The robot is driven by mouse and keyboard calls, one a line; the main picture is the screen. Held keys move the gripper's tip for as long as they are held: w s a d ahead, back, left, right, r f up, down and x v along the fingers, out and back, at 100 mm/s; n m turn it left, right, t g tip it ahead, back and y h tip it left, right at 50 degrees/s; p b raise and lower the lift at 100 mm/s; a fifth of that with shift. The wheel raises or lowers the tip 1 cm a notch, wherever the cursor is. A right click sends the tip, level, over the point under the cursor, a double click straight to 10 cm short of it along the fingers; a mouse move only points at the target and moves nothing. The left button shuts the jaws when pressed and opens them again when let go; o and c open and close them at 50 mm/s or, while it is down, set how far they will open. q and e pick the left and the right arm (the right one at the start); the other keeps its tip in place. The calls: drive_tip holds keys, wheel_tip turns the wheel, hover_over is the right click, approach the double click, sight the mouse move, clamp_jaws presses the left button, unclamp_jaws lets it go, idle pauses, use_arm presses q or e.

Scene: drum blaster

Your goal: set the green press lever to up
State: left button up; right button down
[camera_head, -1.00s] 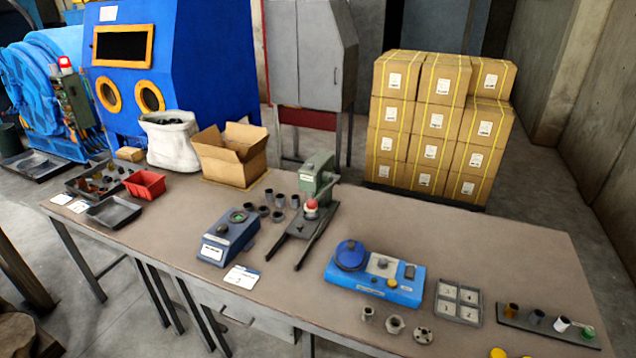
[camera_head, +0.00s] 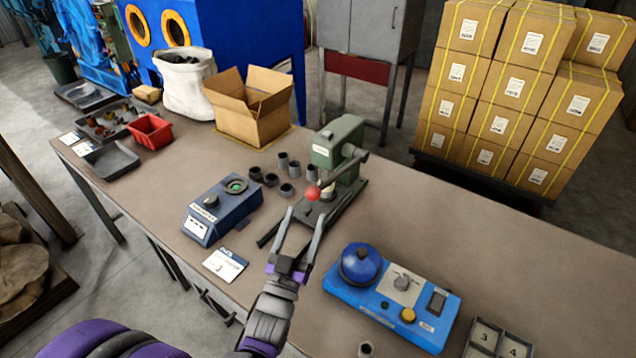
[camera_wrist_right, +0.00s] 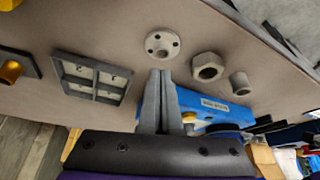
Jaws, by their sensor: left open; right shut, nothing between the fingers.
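The green press (camera_head: 338,152) stands on the workbench on a dark base. Its lever (camera_head: 340,172) slopes down and left from the pivot at the press's right side to a red knob (camera_head: 313,193). My left gripper (camera_head: 306,213) is open, pointing at the press, with its fingertips just in front of the knob in the head view. I cannot tell whether a finger touches the knob. My right gripper (camera_wrist_right: 160,72) is shut and empty over the bench, near the blue unit, in the right wrist view; the head view does not show it.
A blue device with a dial (camera_head: 222,208) stands left of the press, with several dark cups (camera_head: 283,160) behind it. A blue unit with a round cap (camera_head: 390,295) is at front right. A cardboard box (camera_head: 250,108) is behind. The bench right of the press is clear.

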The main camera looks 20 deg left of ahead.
wheel_tip(320, 180, up, 2)
drive_tip(key=shift+r+p, duration=0.1)
drive_tip(key=shift+p, duration=0.85)
use_arm(q)
drive_tip(key=x, duration=1)
drive_tip(key=shift+r, duration=0.15)
drive_tip(key=shift+c, duration=0.2)
clamp_jaws()
